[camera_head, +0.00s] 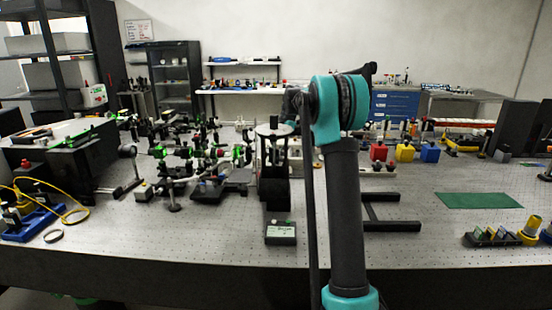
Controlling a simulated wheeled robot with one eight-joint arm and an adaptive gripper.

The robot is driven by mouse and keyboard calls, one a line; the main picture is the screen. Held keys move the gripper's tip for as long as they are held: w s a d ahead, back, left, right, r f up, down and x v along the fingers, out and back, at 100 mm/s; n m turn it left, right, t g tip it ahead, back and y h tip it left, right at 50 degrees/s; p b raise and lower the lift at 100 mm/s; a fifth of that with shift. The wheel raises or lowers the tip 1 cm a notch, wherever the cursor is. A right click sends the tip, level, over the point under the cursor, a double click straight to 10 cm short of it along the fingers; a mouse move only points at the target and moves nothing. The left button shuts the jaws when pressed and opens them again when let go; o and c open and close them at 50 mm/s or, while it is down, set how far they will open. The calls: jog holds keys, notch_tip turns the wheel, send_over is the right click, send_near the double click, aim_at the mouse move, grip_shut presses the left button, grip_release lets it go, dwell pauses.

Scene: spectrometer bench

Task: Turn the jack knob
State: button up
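My arm, dark grey with teal joints, rises through the middle of the view. Its upper end bends away at the teal joint, and my gripper's fingers cannot be made out, so whether it holds anything does not show. No jack knob can be clearly identified. A dark upright device with a pale round top (273,130) stands just left of my arm; I cannot tell whether it is the jack. A black frame (393,226) lies on the bench right of my arm, partly hidden behind it.
The perforated optical bench (130,235) is crowded with optics mounts on the left. A small box with a display (281,233) sits near its front edge. Red (379,151), yellow (405,152) and blue (430,153) blocks stand at the back. The bench around the green mat (478,201) is mostly clear.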

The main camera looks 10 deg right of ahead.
grip_shut()
jog(key=shift+m, duration=0.4)
jog(key=shift+s+d+m+t+y, duration=0.15)
jog(key=shift+m+t, duration=0.4)
jog(key=shift+m, duration=0.7)
jog(key=shift+a+m+t+y, duration=0.1)
jog(key=shift+m+t+y, duration=0.3)
jog(key=shift+m, duration=0.85)
jog(key=shift+t+h, duration=0.25)
jog(key=shift+o, duration=1.4)
grip_release()
